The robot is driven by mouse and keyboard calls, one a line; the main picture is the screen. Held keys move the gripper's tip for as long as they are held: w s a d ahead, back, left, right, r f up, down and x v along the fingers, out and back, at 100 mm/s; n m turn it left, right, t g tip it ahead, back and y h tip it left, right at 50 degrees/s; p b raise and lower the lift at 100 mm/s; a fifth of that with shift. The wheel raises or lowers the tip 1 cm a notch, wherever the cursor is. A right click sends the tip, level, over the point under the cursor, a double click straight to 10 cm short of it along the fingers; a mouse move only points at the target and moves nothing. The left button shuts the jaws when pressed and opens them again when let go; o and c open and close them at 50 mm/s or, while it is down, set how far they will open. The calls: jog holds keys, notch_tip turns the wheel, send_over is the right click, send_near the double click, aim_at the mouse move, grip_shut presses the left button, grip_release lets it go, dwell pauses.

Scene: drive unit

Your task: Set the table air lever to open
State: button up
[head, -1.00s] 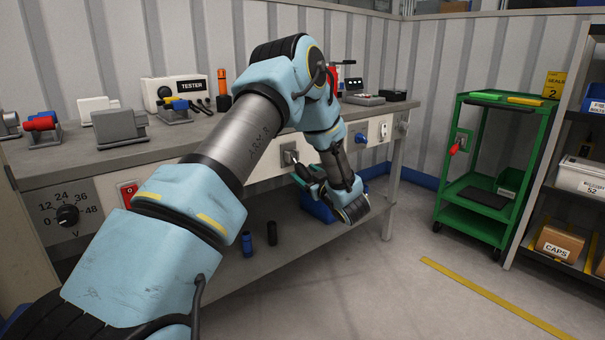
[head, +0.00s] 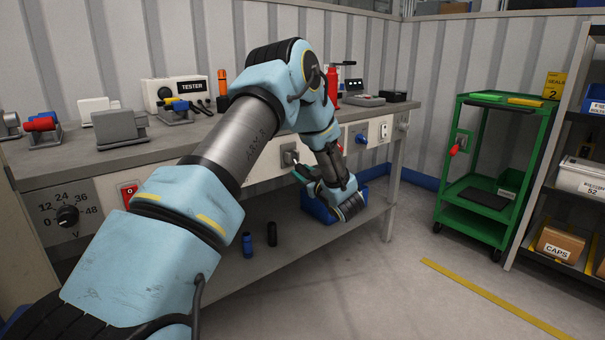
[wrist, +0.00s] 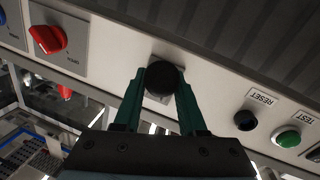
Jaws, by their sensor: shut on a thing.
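A lever with a black rounded knob (wrist: 162,78) stands out from a light plate on the bench's front panel. It is taken to be the table air lever, but no label on it is readable. My gripper (wrist: 160,88) is shut on this knob, with one green finger on each side. In the head view my gripper (head: 302,172) is at the panel below the bench top. The lever's grey plate (head: 289,154) shows just beside it, while the knob is mostly hidden by my gripper. Whether the lever is at open cannot be told.
A red rotary handle (wrist: 48,38) is on the panel to the left in the wrist view; a black button (wrist: 245,120) and green button (wrist: 288,139) are to the right. A blue knob (head: 361,139) sits right of my wrist. A blue bin (head: 320,207) is below.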

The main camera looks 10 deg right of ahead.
grip_shut()
dwell(0.7)
